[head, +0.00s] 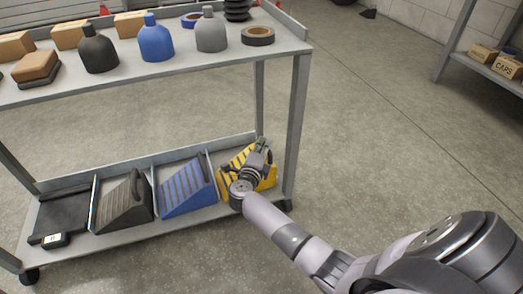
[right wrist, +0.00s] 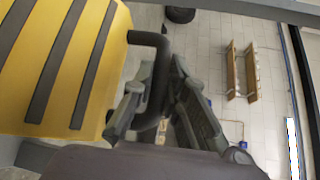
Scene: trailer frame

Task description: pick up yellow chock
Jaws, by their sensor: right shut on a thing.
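The yellow chock (head: 230,167) with dark stripes sits in the rightmost bay of the cart's lower shelf in the head view. It fills the left of the right wrist view (right wrist: 70,50), with its black handle (right wrist: 155,42) on its right side. My right gripper (head: 262,148) is over the chock and partly hides it. In the right wrist view its fingers (right wrist: 163,88) are shut on the black handle. Whether the chock is clear of the shelf I cannot tell. My left gripper is not in view.
A blue chock (head: 186,187) and a grey chock (head: 124,203) stand in the bays to the left, between thin dividers. A cart post (head: 298,125) stands close on the right.

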